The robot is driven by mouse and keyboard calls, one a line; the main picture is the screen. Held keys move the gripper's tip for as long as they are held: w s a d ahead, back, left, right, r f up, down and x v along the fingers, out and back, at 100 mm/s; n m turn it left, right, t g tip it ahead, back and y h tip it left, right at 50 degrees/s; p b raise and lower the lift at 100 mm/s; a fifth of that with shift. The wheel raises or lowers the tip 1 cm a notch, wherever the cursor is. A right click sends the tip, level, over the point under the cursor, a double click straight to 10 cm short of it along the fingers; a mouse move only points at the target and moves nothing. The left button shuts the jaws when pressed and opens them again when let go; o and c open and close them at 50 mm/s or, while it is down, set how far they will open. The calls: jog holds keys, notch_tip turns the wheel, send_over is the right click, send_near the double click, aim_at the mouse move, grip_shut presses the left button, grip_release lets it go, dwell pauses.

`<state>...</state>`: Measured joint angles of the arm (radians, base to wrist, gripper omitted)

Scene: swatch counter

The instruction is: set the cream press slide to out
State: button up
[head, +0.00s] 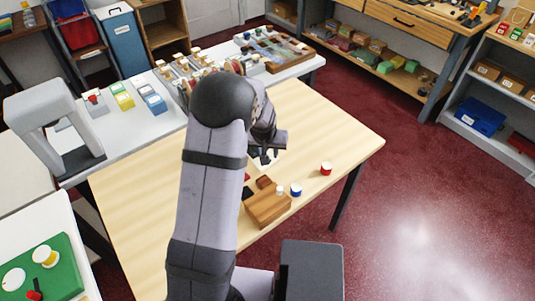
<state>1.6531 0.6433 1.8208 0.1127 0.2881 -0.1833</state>
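My arm rises through the middle of the view and bends over the wooden table. My gripper (264,157) is low over the table, right of the arm and far from the press. It is small and partly hidden by my own wrist, so its fingers and anything between them are unclear.
A grey box with a red knob (95,103) and coloured boxes (122,96) stand right of the press. The table's right side is clear.

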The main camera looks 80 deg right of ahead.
jog(key=shift+b+v, duration=0.5)
jog(key=shift+v, duration=2.05)
jog(key=w+a+n+t+y, duration=0.15)
jog(key=w+a, duration=0.25)
jog(key=w, duration=0.5)
jog(key=w+a+n, duration=0.3)
jog(key=w+a, duration=0.2)
jog(key=w, duration=0.4)
jog(key=w+a+r+n+y, duration=0.1)
jog(key=w+a+n, duration=0.3)
jog(key=w+a, duration=0.7)
jog(key=w+a+n+y, duration=0.15)
jog(key=a+n, duration=0.25)
jog(key=a, duration=1.1)
jog(key=s+a+n, duration=0.2)
jog(key=a, duration=0.5)
jog(key=s+a+n+g, duration=0.1)
jog(key=s+a+n, duration=0.2)
jog(key=a, duration=0.5)
jog(key=shift+r+n+g, duration=0.15)
jog(key=shift+n+g, duration=0.1)
